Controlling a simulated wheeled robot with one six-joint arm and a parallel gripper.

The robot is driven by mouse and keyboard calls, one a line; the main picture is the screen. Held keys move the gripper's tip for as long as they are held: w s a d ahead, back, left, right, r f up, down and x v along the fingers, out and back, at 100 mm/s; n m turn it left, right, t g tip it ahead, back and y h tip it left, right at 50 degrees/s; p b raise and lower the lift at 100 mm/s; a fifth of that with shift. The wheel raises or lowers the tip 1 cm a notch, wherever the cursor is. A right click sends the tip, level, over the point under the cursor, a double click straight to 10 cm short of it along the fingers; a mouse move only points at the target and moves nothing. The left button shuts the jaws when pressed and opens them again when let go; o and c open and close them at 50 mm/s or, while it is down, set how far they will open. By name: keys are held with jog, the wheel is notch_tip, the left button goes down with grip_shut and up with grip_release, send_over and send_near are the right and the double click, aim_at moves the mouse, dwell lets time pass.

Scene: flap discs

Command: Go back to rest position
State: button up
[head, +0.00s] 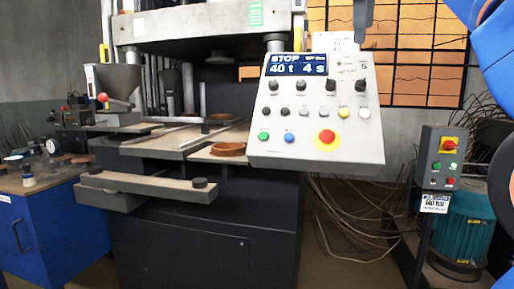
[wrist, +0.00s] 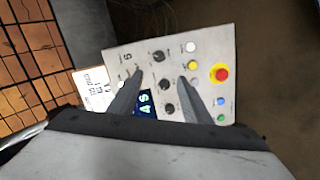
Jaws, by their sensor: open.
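My gripper (wrist: 160,78) shows in the wrist view with its two dark fingers spread apart and nothing between them. It is open and empty. It points at the grey control panel (wrist: 212,50), which lies beyond the fingertips with its knobs and red button in sight. The fingers cover part of the panel and its display; I cannot tell the exact gap. In the head view the control panel (head: 350,143) stands at the middle, its display reading STOP, 40 t and 4 s. A dark grey part hangs in at the top edge above the panel; I cannot tell what it is.
The press (head: 190,30) with its work table stands behind and left of the panel. A brown disc (head: 228,149) lies on its front ledge. A blue cabinet (head: 55,235) is at left. A pump unit's switch box (head: 441,158) and loose cables are at right.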

jog(key=s+f+m+g+y, duration=0.1)
jog(key=s+f+m, duration=0.2)
jog(key=f, duration=1.8)
jog(key=s+f+m+g+y, duration=0.1)
jog(key=s+f+m, duration=0.2)
jog(key=s+f, duration=0.8)
jog(key=s+a+f+m+y, duration=0.1)
jog(key=s+f, duration=0.6)
jog(key=f, duration=2.4)
jog(key=m+y, duration=0.1)
jog(key=m, duration=0.1)
jog(key=shift+s+f+m+g, duration=0.3)
jog(key=shift+s+f+g, duration=0.05)
jog(key=shift+g, duration=0.05)
jog(key=shift+a, duration=0.1)
